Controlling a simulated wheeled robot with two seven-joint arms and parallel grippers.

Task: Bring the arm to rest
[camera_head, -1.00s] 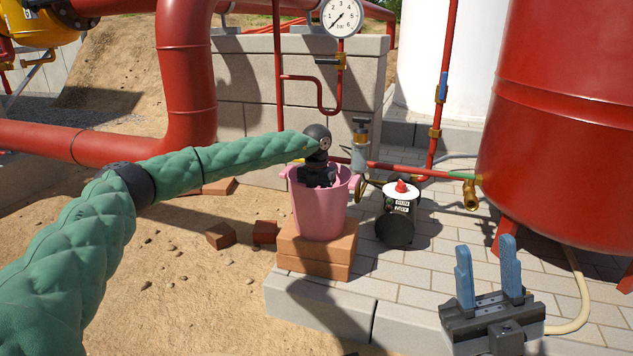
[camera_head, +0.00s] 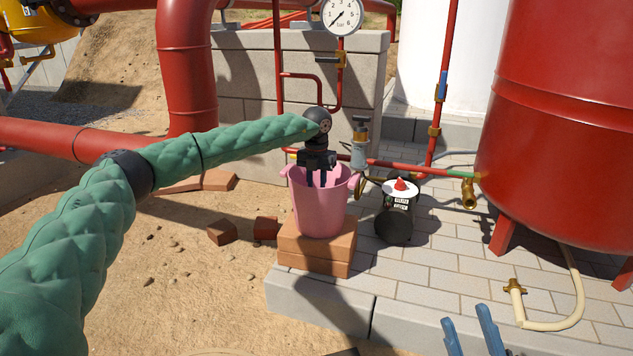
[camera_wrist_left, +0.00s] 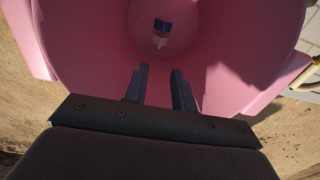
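My left arm in its green padded sleeve (camera_head: 75,235) reaches in from the left. My left gripper (camera_head: 316,180) points down at the mouth of a pink bucket (camera_head: 319,212). In the left wrist view my left gripper (camera_wrist_left: 158,82) has its two fingers apart with nothing between them. The inside wall of the bucket (camera_wrist_left: 100,45) surrounds the view, and a small blue and white item (camera_wrist_left: 161,33) lies at its bottom. My right gripper (camera_head: 470,334) shows only its two blue fingers at the bottom edge, apart and with nothing between them.
The bucket stands on brick blocks (camera_head: 315,262) on a paved ledge. A black round device with a red knob (camera_head: 397,220) stands to its right. A red tank (camera_head: 560,120), a hose with a brass valve (camera_head: 515,290) and red pipes are close by. Sandy ground is open at left.

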